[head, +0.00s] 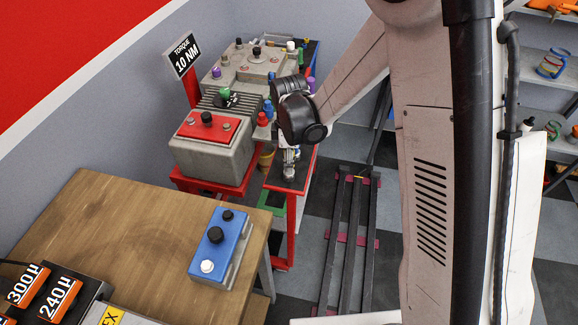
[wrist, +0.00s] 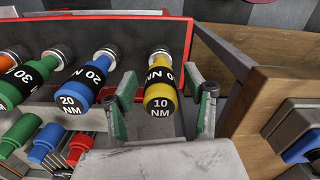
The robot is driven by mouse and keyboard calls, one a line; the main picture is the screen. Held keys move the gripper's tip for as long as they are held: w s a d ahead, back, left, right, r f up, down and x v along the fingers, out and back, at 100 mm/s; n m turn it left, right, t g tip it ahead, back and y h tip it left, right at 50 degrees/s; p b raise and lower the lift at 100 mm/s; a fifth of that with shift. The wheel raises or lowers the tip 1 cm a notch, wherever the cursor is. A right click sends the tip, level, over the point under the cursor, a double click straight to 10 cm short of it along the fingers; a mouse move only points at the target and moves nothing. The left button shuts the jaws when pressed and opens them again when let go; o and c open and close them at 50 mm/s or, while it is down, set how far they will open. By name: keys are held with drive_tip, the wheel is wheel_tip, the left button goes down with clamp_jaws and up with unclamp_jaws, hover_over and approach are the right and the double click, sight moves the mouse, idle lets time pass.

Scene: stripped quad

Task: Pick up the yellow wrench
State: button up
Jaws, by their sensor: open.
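The yellow wrench (wrist: 159,90), with a black band marked 10 NM, shows in the wrist view, its round end towards the camera. It sits at the right end of a row of coloured wrenches on a dark, red-edged rack. My gripper (wrist: 166,92) is open, with one green-and-grey finger on each side of the yellow wrench. Gaps show between the wrench and both fingers. In the head view my gripper (head: 290,166) is small, below the black wrist joint at the red cart, and I cannot make out the wrench clearly there.
A blue 20 NM wrench (wrist: 78,94) is left of the left finger, with a green 30 NM wrench (wrist: 28,82) further left. Wooden furniture (wrist: 262,75) stands at the right. In the head view, a wooden table (head: 130,235) carries a blue box (head: 222,248).

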drive_tip(key=shift+f, duration=0.75)
clamp_jaws()
drive_tip(key=shift+r, duration=0.1)
